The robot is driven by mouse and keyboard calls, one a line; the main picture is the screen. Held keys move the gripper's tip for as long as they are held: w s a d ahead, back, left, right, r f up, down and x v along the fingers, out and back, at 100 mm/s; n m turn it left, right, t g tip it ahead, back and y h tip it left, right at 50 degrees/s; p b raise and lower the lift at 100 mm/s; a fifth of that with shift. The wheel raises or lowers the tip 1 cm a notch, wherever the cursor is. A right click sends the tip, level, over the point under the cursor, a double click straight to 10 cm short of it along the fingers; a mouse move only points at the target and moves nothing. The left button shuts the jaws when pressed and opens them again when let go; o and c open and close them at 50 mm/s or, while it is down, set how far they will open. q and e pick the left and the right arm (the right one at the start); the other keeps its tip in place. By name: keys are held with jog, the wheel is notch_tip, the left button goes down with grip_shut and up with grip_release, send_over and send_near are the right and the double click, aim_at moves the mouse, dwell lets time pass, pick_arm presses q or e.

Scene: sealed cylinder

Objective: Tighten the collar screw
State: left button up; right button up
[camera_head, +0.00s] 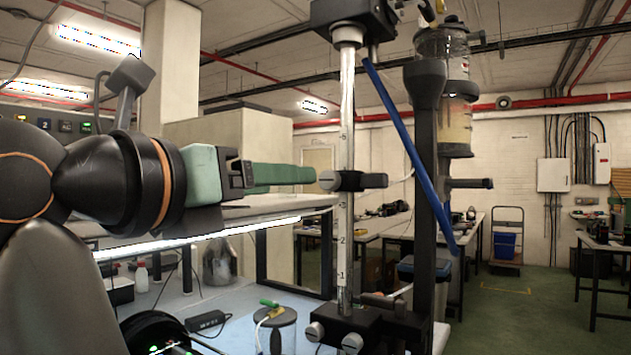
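The collar screw (328,180) is a round silver knob on the left side of a black collar (362,181). The collar sits around an upright, graduated metal column (346,235). My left gripper (314,175) comes in from the left at the screw's height. Its green fingers point right, with their tips right beside the knob. I cannot tell whether they touch it. The fingers are seen side-on and overlap, so the gap between them is hidden. My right gripper is not in view.
A clear cylinder (456,125) with tan contents stands behind a dark post (424,200) and slanting blue rod (400,130). The column's black base (365,328) has silver knobs. A lidded jar (276,325) stands at its left. A lit shelf (215,228) is below my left arm.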

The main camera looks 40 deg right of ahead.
aim_at(326, 181)
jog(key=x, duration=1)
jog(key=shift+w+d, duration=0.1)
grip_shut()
